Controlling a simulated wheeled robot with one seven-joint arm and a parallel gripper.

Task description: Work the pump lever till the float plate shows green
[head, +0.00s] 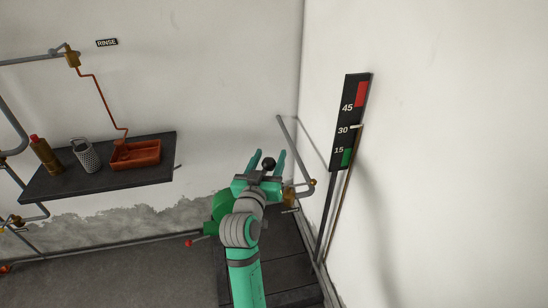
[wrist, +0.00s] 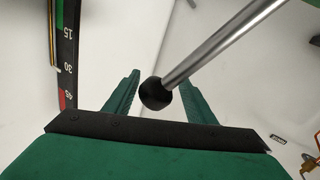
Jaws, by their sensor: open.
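The pump lever is a steel rod (wrist: 215,48) with a black ball knob (wrist: 156,94). My gripper (head: 267,157) is open, with one green finger on each side of the knob. In the wrist view the knob appears between the fingers, with gaps beside it; I cannot tell its exact depth. The float plate (head: 342,118) is a black board on the right wall, marked 45, 30 and 15, red at the top and green at the bottom. A white pointer (head: 355,126) stands about level with 30, between the colours.
A red-ended handle (head: 188,243) sticks out left of my arm. Pipes with brass fittings (head: 298,194) run close right of my gripper.

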